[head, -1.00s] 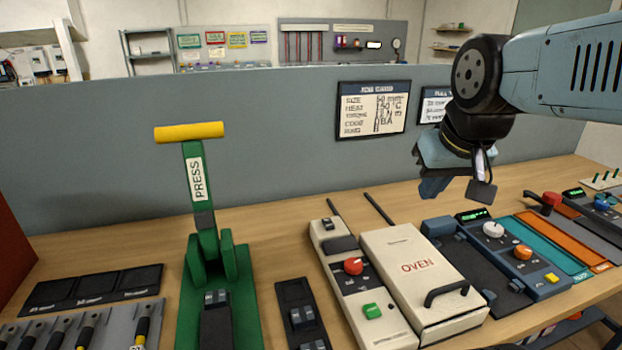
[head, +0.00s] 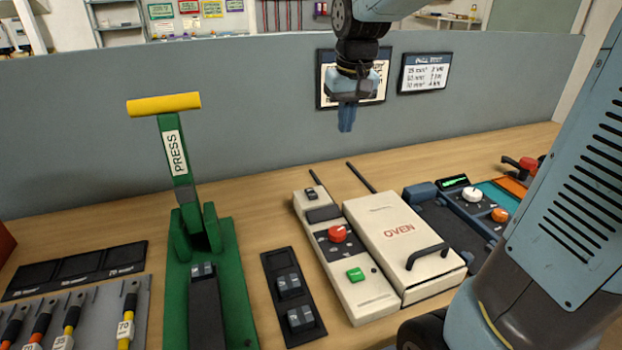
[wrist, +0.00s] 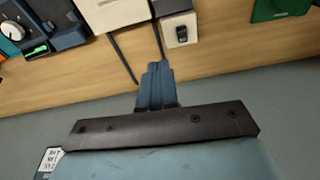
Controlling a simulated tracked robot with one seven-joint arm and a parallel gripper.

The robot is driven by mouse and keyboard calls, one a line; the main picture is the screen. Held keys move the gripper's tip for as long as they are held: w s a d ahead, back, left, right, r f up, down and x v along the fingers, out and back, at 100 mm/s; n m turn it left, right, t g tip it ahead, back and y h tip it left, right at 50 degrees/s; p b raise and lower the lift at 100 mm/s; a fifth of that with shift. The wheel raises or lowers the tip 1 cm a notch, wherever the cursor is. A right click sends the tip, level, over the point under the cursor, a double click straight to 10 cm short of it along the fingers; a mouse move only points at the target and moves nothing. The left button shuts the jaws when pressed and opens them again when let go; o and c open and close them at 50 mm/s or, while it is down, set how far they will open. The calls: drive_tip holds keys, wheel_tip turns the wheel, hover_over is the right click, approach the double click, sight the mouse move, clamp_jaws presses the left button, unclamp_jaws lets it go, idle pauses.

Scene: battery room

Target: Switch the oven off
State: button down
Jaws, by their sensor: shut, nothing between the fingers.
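The oven (head: 376,225) is a cream box with a black handle and red OVEN lettering. Its control unit (head: 360,300) stands along its left side, with a red knob (head: 337,233), a green button (head: 355,274), a dark display and a black switch (head: 312,194) at the far end. The switch also shows in the wrist view (wrist: 181,34); its position is too small to tell. My gripper (head: 346,128) is shut and empty, pointing down above the back of the bench, beyond the switch and apart from it. Its fingertips show in the wrist view (wrist: 157,68).
Two dark rods (head: 361,177) rise behind the oven and its control unit. A green press (head: 230,270) with a yellow handle stands left, with a black block tray (head: 290,300) between. A blue device (head: 460,212) stands right. A grey partition (head: 240,120) closes the back.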

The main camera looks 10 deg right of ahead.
drive_tip(key=w+a+f+g, duration=0.1)
drive_tip(key=w+a+f, duration=0.2)
drive_tip(key=w, duration=0.1)
drive_tip(key=w+a+f+n+g, duration=0.1)
drive_tip(key=w+a+f, duration=0.2)
drive_tip(key=w, duration=0.2)
drive_tip(key=shift+w+f, duration=0.25)
drive_tip(key=shift+s, duration=0.1)
drive_tip(key=shift+s+d+r, duration=0.2)
drive_tip(key=shift+s+r, duration=0.2)
drive_tip(key=shift+s, duration=0.25)
wheel_tip(320, 180, up, 14)
drive_tip(key=s, duration=0.2)
drive_tip(key=shift+d+f, duration=0.15)
drive_tip(key=shift+d, duration=0.05)
drive_tip(key=shift+s, duration=0.1)
idle(0.4)
drive_tip(key=s+d+f+t, duration=0.2)
drive_tip(key=s+d, duration=0.2)
drive_tip(key=s, duration=0.4)
drive_tip(key=s+d+f+m+t, duration=0.1)
drive_tip(key=s+d, duration=0.3)
drive_tip(key=s, duration=0.4)
drive_tip(key=s+d+f+m+t, duration=0.1)
drive_tip(key=s+d+f, duration=0.3)
drive_tip(key=s, duration=0.4)
drive_tip(key=shift+s+t, duration=0.25)
drive_tip(key=shift+t, duration=0.55)
